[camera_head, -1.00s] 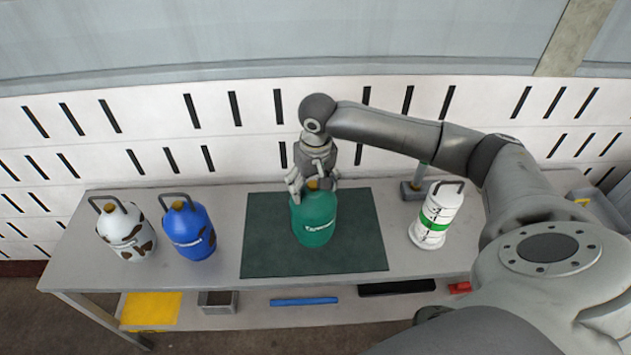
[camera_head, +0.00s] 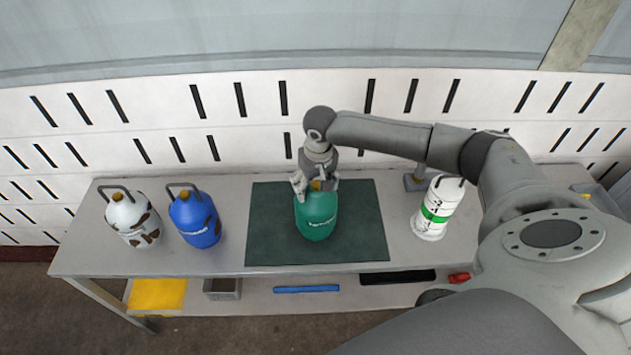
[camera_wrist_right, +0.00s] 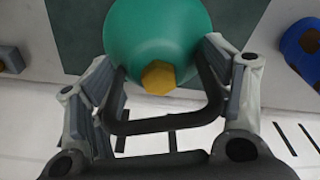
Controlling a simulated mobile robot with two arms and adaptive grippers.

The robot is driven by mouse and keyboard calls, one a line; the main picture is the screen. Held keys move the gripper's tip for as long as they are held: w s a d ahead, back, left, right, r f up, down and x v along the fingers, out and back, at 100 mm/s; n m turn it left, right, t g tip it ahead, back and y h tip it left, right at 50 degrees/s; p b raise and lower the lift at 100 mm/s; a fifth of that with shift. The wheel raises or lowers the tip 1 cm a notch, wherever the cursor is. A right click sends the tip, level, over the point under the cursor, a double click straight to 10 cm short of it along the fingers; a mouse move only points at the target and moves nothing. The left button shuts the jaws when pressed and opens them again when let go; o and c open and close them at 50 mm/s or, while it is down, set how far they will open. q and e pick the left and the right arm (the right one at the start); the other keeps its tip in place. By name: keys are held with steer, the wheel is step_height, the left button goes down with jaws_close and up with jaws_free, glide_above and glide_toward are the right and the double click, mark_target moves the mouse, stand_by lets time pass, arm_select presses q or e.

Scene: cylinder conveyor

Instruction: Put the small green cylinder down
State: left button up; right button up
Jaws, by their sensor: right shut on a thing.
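The small green cylinder (camera_head: 316,218) is upright over the dark green mat (camera_head: 270,240) on the table; I cannot tell whether its base touches the mat. My right gripper (camera_head: 315,184) is at its top, shut on its handle. In the right wrist view, the green cylinder (camera_wrist_right: 158,38) with its yellow valve cap (camera_wrist_right: 158,78) and dark handle (camera_wrist_right: 160,127) sits between the fingers of my right gripper (camera_wrist_right: 162,95). My left gripper is not in view.
A white-and-brown cylinder (camera_head: 132,218) and a blue cylinder (camera_head: 195,219) stand left of the mat. A white cylinder with a green band (camera_head: 437,208) stands right of it. The lower shelf holds a yellow item (camera_head: 157,294), a grey box (camera_head: 222,289) and a blue bar (camera_head: 306,289).

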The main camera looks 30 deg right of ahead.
steer(key=o, duration=2.1)
steer(key=r, duration=0.4)
steer(key=s+r+b, duration=0.1)
steer(key=r, duration=0.3)
steer(key=r+b, duration=0.1)
steer(key=r, duration=0.3)
steer(key=shift+s+a, duration=0.15)
steer(key=shift+s, duration=0.1)
